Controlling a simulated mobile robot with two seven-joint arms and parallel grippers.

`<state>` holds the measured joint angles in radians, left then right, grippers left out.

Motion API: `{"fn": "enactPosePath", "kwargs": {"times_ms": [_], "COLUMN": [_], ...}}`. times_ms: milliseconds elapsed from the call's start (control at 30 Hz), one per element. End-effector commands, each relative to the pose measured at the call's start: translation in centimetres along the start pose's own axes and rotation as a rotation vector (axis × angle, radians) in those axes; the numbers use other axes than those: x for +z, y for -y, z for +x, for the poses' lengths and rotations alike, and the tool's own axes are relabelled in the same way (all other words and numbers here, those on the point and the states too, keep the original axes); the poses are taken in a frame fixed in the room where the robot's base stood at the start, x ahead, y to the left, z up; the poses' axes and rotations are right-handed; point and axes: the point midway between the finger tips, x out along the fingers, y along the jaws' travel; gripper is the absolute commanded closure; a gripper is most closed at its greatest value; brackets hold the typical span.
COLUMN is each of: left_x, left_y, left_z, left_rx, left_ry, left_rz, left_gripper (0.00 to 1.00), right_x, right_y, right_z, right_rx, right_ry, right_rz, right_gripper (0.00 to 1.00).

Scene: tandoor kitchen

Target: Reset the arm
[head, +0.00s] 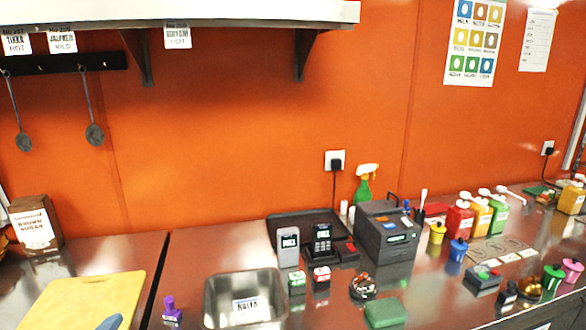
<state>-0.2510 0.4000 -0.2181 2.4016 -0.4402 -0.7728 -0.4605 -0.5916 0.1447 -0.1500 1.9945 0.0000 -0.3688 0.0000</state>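Neither of my arms shows in the head view, and both grippers are out of the picture. No object in view is in contact with an arm. The steel counter (200,262) runs along the orange wall (230,130).
A yellow cutting board (80,297) with a blue handle on it lies at left. A dark printer (386,232), small devices, sauce pumps and coloured pots crowd the right. A shelf (190,12) overhangs at upper left, with hanging ladles (94,134).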

Motion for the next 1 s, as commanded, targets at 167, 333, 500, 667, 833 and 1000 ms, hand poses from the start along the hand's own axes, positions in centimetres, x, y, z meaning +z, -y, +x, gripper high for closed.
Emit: {"fn": "enactPosePath", "kwargs": {"times_ms": [167, 333, 500, 667, 833, 1000], "left_x": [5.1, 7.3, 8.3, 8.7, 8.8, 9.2], "left_y": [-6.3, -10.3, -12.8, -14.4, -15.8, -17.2], "left_z": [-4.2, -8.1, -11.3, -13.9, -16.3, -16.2], "left_rx": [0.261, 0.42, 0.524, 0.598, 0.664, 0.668], "left_ry": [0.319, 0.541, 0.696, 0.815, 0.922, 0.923], "left_rz": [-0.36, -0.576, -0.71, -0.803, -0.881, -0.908], "left_gripper": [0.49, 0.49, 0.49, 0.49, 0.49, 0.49], "right_x": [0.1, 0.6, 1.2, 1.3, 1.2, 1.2], "right_y": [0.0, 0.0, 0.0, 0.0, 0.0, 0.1], "right_z": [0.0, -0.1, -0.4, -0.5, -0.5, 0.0], "right_rx": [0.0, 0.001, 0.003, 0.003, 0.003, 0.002], "right_ry": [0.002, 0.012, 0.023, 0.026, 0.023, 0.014], "right_rz": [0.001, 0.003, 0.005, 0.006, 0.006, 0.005], "right_gripper": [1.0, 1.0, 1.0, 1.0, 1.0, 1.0]}}
